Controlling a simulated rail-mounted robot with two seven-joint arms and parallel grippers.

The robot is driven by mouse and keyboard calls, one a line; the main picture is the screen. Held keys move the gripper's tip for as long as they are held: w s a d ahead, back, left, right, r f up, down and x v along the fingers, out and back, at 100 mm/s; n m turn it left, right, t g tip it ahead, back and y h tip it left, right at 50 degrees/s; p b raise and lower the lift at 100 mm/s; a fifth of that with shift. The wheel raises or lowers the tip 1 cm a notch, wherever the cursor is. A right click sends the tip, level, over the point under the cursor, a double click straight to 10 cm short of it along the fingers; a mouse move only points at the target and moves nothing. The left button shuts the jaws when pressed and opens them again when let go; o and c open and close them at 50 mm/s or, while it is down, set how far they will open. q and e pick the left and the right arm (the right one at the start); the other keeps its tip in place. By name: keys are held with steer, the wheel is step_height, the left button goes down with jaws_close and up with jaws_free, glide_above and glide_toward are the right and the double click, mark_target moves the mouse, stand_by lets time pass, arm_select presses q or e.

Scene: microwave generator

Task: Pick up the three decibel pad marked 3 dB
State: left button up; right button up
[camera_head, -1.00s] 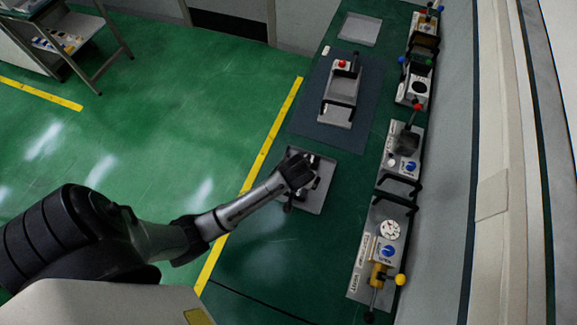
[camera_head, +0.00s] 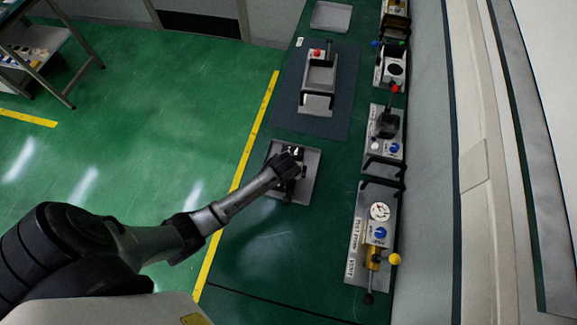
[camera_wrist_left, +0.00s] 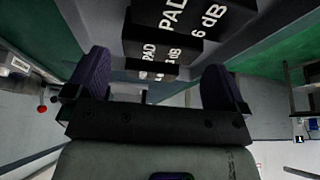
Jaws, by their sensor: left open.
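My left gripper (camera_head: 290,164) is over a grey tray (camera_head: 307,185) on the green bench. In the left wrist view the left gripper (camera_wrist_left: 155,80) has two dark, ribbed fingers set wide apart, with nothing gripped. A black block (camera_wrist_left: 150,62) marked PAD and dB is ahead between the fingers; its number is too small to read surely. A larger black block marked PAD 6 dB (camera_wrist_left: 195,25) is beside it, towards the top right. The gripper hides most of the tray's contents in the head view. My right gripper is not in view.
A dark mat (camera_head: 285,110) with a grey device with a red button (camera_head: 319,75) lies beyond the tray. An empty grey tray (camera_head: 331,16) is at the far end. Several instrument modules, one with a yellow knob (camera_head: 395,259), line the right side by the wall.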

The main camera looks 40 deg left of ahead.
arm_select(q)
steer(key=shift+x, duration=2.6)
steer(key=shift+s+a, duration=0.1)
steer(key=c, duration=0.7)
steer(key=shift+r, duration=0.15)
